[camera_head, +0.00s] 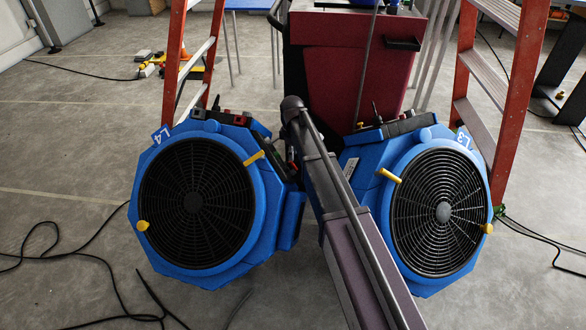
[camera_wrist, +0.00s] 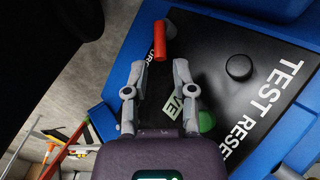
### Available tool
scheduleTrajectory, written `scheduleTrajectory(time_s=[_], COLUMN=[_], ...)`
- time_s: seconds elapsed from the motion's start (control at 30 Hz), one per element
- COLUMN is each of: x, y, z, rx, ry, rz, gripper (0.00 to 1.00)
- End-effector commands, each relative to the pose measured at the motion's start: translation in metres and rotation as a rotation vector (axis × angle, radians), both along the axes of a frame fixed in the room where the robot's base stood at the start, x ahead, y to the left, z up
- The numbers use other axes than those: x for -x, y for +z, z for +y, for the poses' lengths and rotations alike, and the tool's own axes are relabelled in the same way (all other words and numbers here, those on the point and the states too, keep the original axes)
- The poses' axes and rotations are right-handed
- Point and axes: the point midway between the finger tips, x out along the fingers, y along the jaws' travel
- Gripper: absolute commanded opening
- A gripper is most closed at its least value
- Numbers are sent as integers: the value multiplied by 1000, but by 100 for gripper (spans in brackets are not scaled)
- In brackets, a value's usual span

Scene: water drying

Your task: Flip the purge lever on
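In the wrist view, the red lever (camera_wrist: 160,42) stands on the black control panel (camera_wrist: 215,45) of a blue machine, beside partly hidden white lettering that shows "URG". My gripper (camera_wrist: 161,68) is open, with one grey finger on each side below the lever. The lever shows just beyond the fingertips, between them; I cannot tell whether either finger touches it. In the head view, my arm reaches between two blue fan units, L4 (camera_head: 230,225) and L3 (camera_head: 405,250). The gripper itself is hidden there.
In the wrist view, a black knob (camera_wrist: 238,67) and a green button (camera_wrist: 206,121) sit right of the fingers, near "TEST" and "RESET" lettering. In the head view, a dark red cart (camera_head: 340,65) stands behind the fans, with red ladders (camera_head: 470,80) at the sides. Black cables (camera_head: 80,255) cross the floor.

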Motion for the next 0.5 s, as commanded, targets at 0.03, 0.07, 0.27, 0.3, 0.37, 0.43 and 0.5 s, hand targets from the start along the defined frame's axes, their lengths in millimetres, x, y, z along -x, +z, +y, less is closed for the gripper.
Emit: scheduleTrajectory(time_s=[0.03,0.07,0.27,0.3,0.37,0.43,0.5], x=[0,0,-1,-1,-1,-1,-1], y=[-8,-11,-26,-29,-34,-39,-43], z=[0,0,0,0,-1,-1,-1], rx=[0,0,0,0,0,0,0], ry=[0,0,0,0,-1,-1,-1], rz=[0,0,0,0,0,0,0], gripper=[34,34,34,34,34,34,34])
